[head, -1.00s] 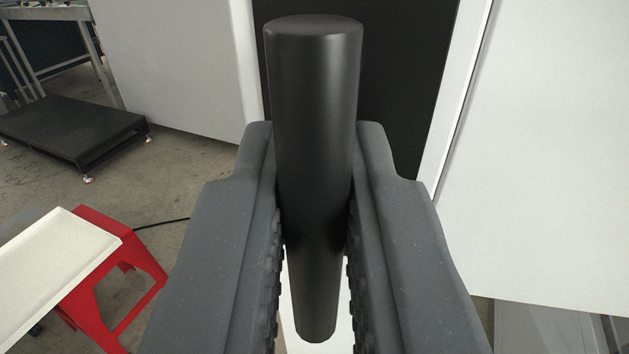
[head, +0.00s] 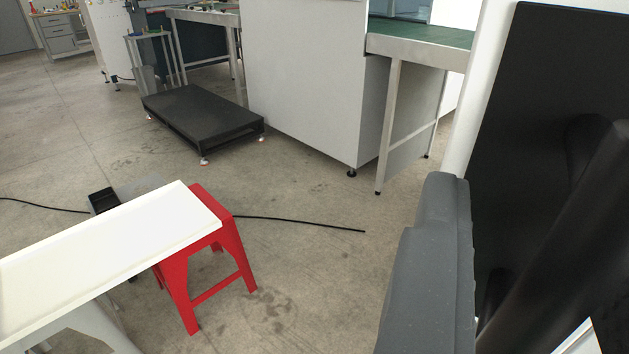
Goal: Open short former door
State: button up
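The door's dark panel (head: 535,95) with its white frame (head: 488,85) fills the right edge of the head view. A thick black bar handle (head: 570,255) stands in front of it, tilted in the picture and cut off by the right edge. One grey finger of my gripper (head: 428,265) shows just left of the handle. The other finger is out of view or hidden, so I cannot tell whether the fingers touch the handle. How far the door stands open cannot be told.
A red stool (head: 175,280) carries a long white board (head: 105,262) at lower left. A low black wheeled platform (head: 203,122) and a white cabinet (head: 305,85) stand behind, beside a green-topped table (head: 432,38). A black cable (head: 300,222) crosses the otherwise clear middle floor.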

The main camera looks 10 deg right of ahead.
jog(key=shift+s, duration=0.15)
jog(key=b+v, duration=0.2)
jog(key=v, duration=1.1)
jog(key=shift+s+a+b, duration=0.15)
jog(key=shift+a+b, duration=0.1)
jog(key=shift+b, duration=0.1)
jog(key=shift+d, duration=0.1)
